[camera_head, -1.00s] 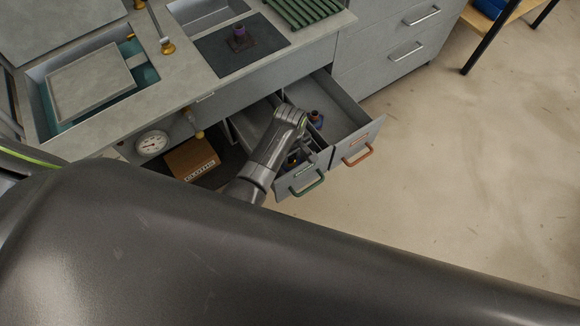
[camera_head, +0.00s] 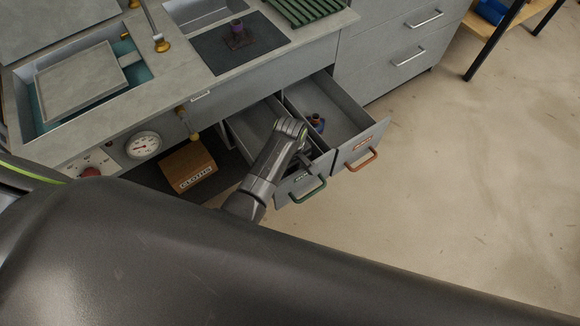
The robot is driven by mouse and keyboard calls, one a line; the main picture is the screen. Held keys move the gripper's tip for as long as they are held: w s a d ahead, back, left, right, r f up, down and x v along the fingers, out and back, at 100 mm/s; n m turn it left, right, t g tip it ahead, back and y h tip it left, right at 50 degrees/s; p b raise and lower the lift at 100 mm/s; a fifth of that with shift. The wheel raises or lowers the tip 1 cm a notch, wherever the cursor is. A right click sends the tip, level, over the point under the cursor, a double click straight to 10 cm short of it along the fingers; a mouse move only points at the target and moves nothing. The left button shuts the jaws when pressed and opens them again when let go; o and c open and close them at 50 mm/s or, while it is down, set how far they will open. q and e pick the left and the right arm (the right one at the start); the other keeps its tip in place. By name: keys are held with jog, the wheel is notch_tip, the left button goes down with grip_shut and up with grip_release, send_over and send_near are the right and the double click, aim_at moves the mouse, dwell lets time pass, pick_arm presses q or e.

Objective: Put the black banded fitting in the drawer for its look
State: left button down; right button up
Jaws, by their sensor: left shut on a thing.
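My left gripper (camera_head: 304,160) is low over the front of the green-handled drawer (camera_head: 301,187), which stands open. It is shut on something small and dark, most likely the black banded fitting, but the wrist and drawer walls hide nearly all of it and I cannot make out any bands. The orange-handled drawer (camera_head: 351,148) beside it is also open. My right gripper is not in view.
A dark fitting with a purple top (camera_head: 237,32) stands on a black mat (camera_head: 216,54) on the bench. A cardboard box (camera_head: 189,166) and a dial gauge (camera_head: 143,145) are left of the drawers. My dark arm link covers the foreground. The floor at right is clear.

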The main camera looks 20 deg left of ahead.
pick_arm(q)
jog(key=c, duration=1.2)
grip_release()
jog(key=shift+f, duration=0.1)
jog(key=shift+o, duration=0.2)
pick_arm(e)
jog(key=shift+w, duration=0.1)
pick_arm(q)
notch_tip(320, 180, up, 11)
jog(key=p, duration=0.3)
jog(key=shift+r, duration=0.65)
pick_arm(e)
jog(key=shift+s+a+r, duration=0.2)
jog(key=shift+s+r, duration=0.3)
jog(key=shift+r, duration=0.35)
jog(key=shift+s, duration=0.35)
